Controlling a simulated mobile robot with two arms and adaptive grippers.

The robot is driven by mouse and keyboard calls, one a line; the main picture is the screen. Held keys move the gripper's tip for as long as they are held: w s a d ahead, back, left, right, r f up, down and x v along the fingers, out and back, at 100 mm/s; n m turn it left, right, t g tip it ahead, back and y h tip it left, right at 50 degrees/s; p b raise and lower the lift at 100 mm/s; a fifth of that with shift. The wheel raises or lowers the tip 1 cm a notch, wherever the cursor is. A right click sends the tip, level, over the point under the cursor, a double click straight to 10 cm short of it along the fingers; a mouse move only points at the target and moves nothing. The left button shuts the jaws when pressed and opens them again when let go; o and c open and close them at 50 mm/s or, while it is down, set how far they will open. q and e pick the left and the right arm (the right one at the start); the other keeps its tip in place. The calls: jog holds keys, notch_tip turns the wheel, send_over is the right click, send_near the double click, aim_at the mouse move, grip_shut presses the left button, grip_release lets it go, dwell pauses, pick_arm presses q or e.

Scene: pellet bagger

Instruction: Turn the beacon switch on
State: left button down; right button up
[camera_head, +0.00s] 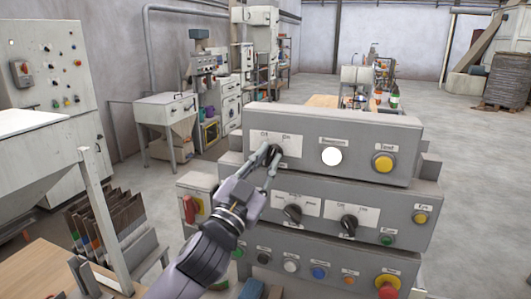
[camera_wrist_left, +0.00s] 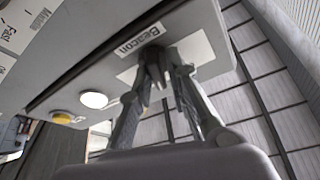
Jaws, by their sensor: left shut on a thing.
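The beacon switch (camera_head: 277,150) is a dark rotary knob on a white plate marked Off and On, at the left of the top grey panel (camera_head: 301,138). In the left wrist view a "Beacon" label (camera_wrist_left: 138,39) sits beside the plate (camera_wrist_left: 193,53). My left gripper (camera_head: 270,152) is at the knob, with its fingers closed on either side of it. The knob also shows between the fingertips in the left wrist view (camera_wrist_left: 156,76). The fingers partly hide the knob, so I cannot tell its exact angle. My right gripper is not in view.
A white round lamp (camera_head: 332,157) and a yellow button (camera_head: 383,162) are to the right on the same panel. Open floor lies to the right.

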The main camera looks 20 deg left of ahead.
pick_arm(q)
jog(key=shift+s+r+m+h+p, duration=0.1)
jog(key=shift+m+h+p, duration=0.65)
jog(key=shift+m, duration=0.55)
jog(key=c, duration=2)
grip_release()
jog(key=o, duration=0.3)
jog(key=shift+d+g, duration=0.1)
jog(key=shift+g, duration=0.2)
jog(key=shift+o, duration=0.2)
jog(key=shift+s+f, duration=0.35)
jog(key=shift+f, duration=0.05)
jog(key=v, duration=1.1)
jog(key=shift+r, duration=0.15)
